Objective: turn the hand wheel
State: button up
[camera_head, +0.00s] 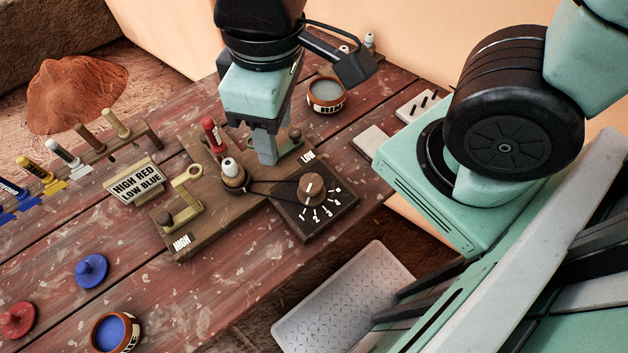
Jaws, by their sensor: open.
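A wooden board (200,232) marked HIGH and LOW lies on the table. At its near side is a dark box (322,223) with a numbered dial and a round brown knob (312,189), the most wheel-like part I see. A dark cord or belt runs from it to a brown spool with a white tip (233,174). My gripper (266,157) points down over the LOW end, left of a small brown knob (295,134) on a greenish bracket. It is open and apart from the dial knob. The fingers hide part of the board; contact there is unclear.
A red-topped peg (214,137) stands left of my gripper. A HIGH RED LOW BLUE sign (135,183) and a brass bracket (187,190) are further left. A rinse pot (326,95) stands behind. Blue (92,271) and red (17,319) lids lie front left, near a blue pot (112,332).

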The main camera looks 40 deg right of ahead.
aim_at(311, 191)
jog(key=k+j, duration=0.8)
jog(key=j, duration=0.2)
jog(key=i+z, duration=0.05)
